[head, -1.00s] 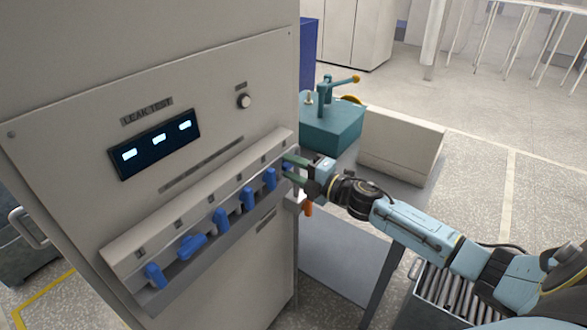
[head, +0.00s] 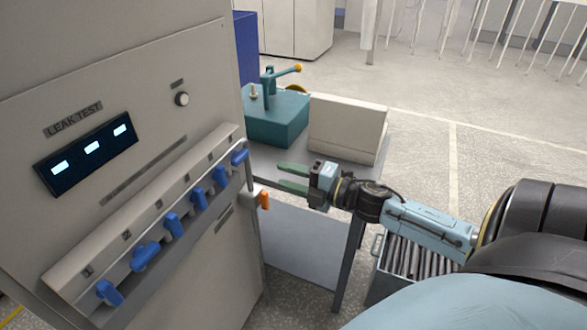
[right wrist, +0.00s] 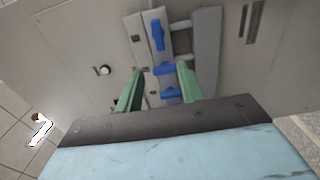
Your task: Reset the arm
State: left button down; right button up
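My right gripper (head: 281,176) is open and empty, just right of the leak test panel (head: 150,95) in the head view. Its two green fingers point left towards the panel and touch nothing that I can see. The panel's ledge carries a row of several blue handles (head: 198,199). The second from the left (head: 145,256) and the rightmost (head: 240,157) lie turned sideways; the others stand more upright. In the right wrist view the open fingers (right wrist: 161,70) frame part of this row, with a blue handle (right wrist: 157,35) beyond them. My left gripper is not in view.
A teal fixture (head: 276,117) and a beige box (head: 346,130) stand on a grey bench behind my right gripper. An orange handle (head: 264,200) sticks out at the cabinet's right edge. A roller conveyor (head: 408,268) lies under my right arm.

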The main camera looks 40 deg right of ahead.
jog(key=shift+s+d, duration=0.2)
jog(key=shift+s, duration=0.25)
dwell(0.3)
jog(key=s+d+f+m+g+h, duration=0.2)
jog(key=s+f+m+h, duration=0.15)
jog(key=f, duration=0.65)
jog(key=s+d+f+m+g+h, duration=0.1)
jog(key=s+f+m+g+h, duration=0.3)
jog(key=f, duration=0.7)
jog(key=s+d+f+m+t, duration=0.1)
jog(key=s+d+f+m, duration=0.15)
jog(key=f+m, duration=0.55)
jog(key=s+a+f+m+g, duration=0.1)
jog(key=s+a+f+g, duration=0.25)
jog(key=s+f, duration=0.35)
jog(key=s+a+f+m+g, duration=0.15)
jog(key=s+a+f, duration=0.3)
jog(key=f, duration=0.45)
jog(key=s+a+f+m+g, duration=0.1)
jog(key=s+a+f+g, duration=0.1)
jog(key=s+a, duration=0.3)
jog(key=s+a+f+m+g, duration=0.1)
jog(key=s+a+f+g, duration=0.2)
jog(key=s, duration=0.9)
notch_tip(320, 180, down, 2)
jog(key=a, duration=0.3)
jog(key=shift+s+f+g, duration=0.15)
jog(key=shift+s+g, duration=0.15)
jog(key=shift+s, duration=0.1)
